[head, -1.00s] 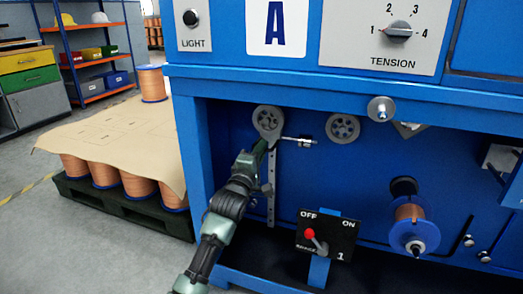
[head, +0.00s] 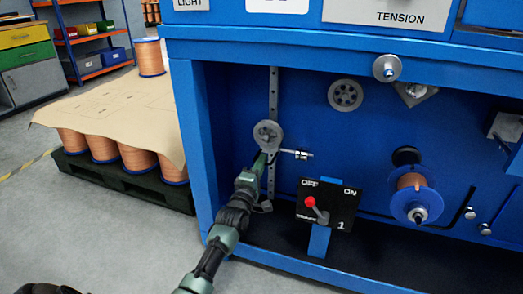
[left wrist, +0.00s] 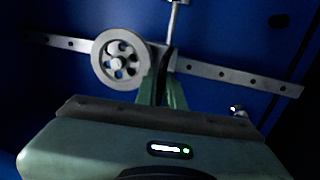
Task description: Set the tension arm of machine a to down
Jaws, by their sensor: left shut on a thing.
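The tension arm's grey pulley (head: 268,133) sits about midway along a vertical perforated strip (head: 273,90) inside machine a's blue bay, with strip showing above and below it. A short metal rod (head: 296,153) sticks out to its right. My left gripper (head: 261,160) is just under the pulley, shut on the tension arm; the exact grip spot is partly hidden. In the left wrist view, the green fingers (left wrist: 163,92) close beside the spoked pulley (left wrist: 120,60), with the strip (left wrist: 240,77) behind. My right gripper is not in view.
An OFF/ON switch box (head: 327,204) with a red-knobbed lever stands right of my left arm. A copper spool (head: 412,190) and a fixed pulley (head: 345,95) are further right. The bay's blue left post (head: 200,150) is close to my arm. A pallet of spools (head: 125,185) stands left.

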